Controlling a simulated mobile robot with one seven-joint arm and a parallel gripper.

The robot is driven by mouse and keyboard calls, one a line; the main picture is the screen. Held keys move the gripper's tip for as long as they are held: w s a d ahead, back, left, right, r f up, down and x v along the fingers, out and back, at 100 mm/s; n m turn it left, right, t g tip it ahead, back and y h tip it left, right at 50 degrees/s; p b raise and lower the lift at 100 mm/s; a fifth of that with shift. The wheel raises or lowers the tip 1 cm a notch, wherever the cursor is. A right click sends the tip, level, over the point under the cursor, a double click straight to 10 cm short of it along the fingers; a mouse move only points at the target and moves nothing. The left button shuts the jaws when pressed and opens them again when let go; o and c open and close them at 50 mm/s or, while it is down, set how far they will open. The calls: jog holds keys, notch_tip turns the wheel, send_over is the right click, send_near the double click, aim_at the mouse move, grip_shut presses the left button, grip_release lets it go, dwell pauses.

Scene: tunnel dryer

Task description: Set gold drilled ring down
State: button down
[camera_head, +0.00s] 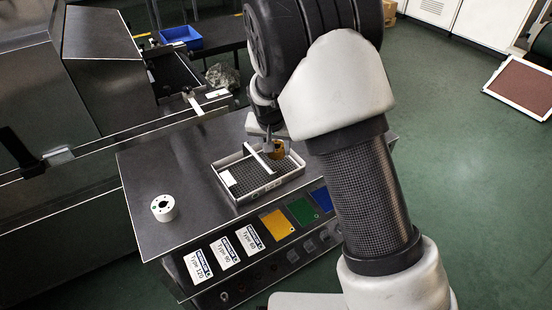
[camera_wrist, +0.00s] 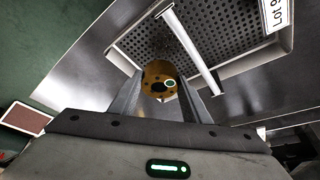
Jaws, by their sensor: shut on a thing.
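The gold drilled ring (camera_wrist: 158,70) is between the two fingers of my gripper (camera_wrist: 160,88), which is shut on it. In the head view the gold ring (camera_head: 277,150) shows just below my gripper (camera_head: 272,141), at the far right part of the tray. The tray (camera_head: 241,201) is shallow and pale-rimmed with a dark perforated floor. A white bar (camera_head: 258,158) crosses it and splits it in two. In the wrist view the tray (camera_wrist: 118,60) lies beyond the ring. I cannot tell whether the ring touches the tray. My arm hides part of the right side.
A white drilled ring (camera_head: 163,208) stands on the metal table (camera_head: 150,165) left of the tray. Type labels and yellow, green and blue plates line the table's front. A blue bin (camera_head: 181,38) is at the back. The table left of the tray is mostly clear.

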aim_at(276, 156)
jog(key=shift+f+b, duration=0.35)
jog(key=shift+f, duration=1.45)
jog(key=shift+f, duration=0.15)
jog(key=c, duration=1.3)
grip_release()
jog(key=shift+f, duration=0.1)
jog(key=shift+o, duration=0.2)
